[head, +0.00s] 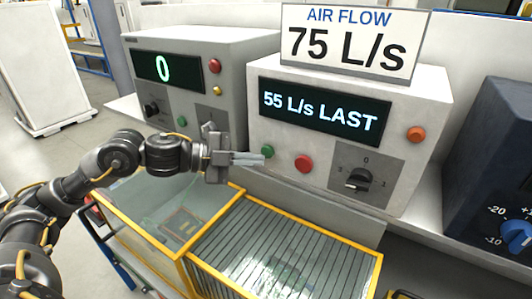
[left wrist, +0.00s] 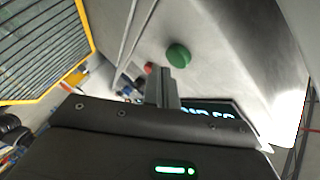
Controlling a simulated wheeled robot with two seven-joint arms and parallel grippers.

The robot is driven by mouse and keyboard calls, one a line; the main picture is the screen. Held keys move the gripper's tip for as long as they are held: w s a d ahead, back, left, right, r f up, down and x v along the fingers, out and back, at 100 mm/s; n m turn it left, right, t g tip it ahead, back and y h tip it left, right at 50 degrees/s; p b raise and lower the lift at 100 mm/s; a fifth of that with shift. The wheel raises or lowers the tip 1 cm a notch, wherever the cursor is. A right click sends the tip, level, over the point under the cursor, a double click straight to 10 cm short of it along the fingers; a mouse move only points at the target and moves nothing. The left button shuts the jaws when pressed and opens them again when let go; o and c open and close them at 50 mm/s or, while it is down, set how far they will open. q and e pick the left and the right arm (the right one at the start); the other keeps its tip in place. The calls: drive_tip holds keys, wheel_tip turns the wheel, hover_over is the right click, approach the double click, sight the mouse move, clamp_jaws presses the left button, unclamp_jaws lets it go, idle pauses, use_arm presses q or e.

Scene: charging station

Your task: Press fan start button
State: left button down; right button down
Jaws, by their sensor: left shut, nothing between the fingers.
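The fan control box (head: 270,185) is pale grey, with a dark display (head: 323,113) reading "55 L/s LAST". Its round green button (head: 267,150) is low on the left of the front, and it also shows in the left wrist view (left wrist: 178,55). A red button (head: 304,163) sits to its right. My left gripper (head: 262,158) is shut and empty, its fingertips just beside and slightly below the green button in the head view. In the left wrist view the fingers (left wrist: 160,85) appear beside the green button; contact cannot be told. My right gripper is not in view.
A sign (head: 350,42) on the box reads "AIR FLOW 75 L/s". A black knob (head: 357,180) and an orange lamp (head: 415,133) are farther right. A second box (head: 195,52) showing "0" stands left. A yellow-framed grille (head: 270,250) lies below; a dark unit (head: 500,140) is right.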

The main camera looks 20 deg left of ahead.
use_arm(q)
drive_tip(key=shift+w, duration=0.15)
idle(0.5)
drive_tip(key=shift+w+d, duration=0.1)
drive_tip(key=shift+w, duration=0.2)
drive_tip(key=shift+w+p, duration=0.35)
drive_tip(key=shift+p, duration=0.05)
idle(0.6)
drive_tip(key=shift+s, duration=0.8)
